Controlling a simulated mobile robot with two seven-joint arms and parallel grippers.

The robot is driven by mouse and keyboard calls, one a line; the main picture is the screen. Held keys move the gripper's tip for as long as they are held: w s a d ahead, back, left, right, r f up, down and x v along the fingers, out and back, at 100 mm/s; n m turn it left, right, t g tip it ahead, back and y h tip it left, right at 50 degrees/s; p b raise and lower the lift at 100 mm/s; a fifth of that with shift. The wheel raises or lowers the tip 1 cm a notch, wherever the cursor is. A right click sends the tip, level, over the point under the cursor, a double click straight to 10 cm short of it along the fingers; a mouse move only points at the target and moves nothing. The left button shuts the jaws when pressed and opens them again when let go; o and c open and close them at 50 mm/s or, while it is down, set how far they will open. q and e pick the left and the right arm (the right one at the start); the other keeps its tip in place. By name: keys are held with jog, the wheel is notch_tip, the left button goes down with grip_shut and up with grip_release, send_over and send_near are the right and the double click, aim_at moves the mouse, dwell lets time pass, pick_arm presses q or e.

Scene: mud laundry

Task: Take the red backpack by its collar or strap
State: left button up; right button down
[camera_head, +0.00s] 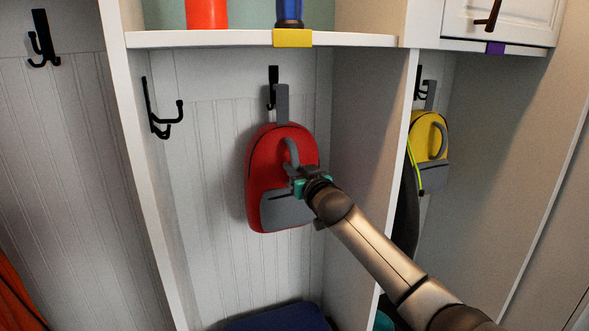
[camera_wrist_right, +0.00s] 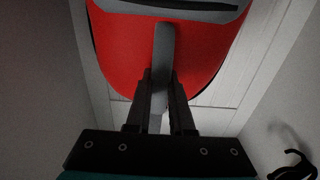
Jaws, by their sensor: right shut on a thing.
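The red backpack (camera_head: 268,165) hangs by a grey top loop (camera_head: 282,103) from a black hook (camera_head: 272,84) in the middle cubby. It has a grey lower pocket (camera_head: 285,210) and a curved grey strap (camera_head: 291,152) on its front. My right gripper (camera_head: 297,182) is at the front of the backpack, at the lower end of this strap. In the right wrist view, the red backpack (camera_wrist_right: 190,50) fills the top middle, and my right gripper (camera_wrist_right: 161,92) is shut with the grey strap (camera_wrist_right: 163,60) between its fingers. My left gripper is out of view.
A yellow backpack (camera_head: 428,138) hangs in the right cubby behind the divider (camera_head: 398,150). An empty black hook (camera_head: 160,115) is on the left. A shelf (camera_head: 210,39) with a red item (camera_head: 207,12) and a blue item (camera_head: 289,10) runs above. A dark blue item (camera_head: 280,319) lies below.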

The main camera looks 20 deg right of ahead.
aim_at(296, 158)
dwell(0.4)
jog(key=shift+r, duration=0.1)
jog(key=shift+r+p, duration=1.4)
jog(key=shift+r, duration=0.15)
jog(key=shift+s+f, duration=0.1)
jog(key=shift+s, duration=0.05)
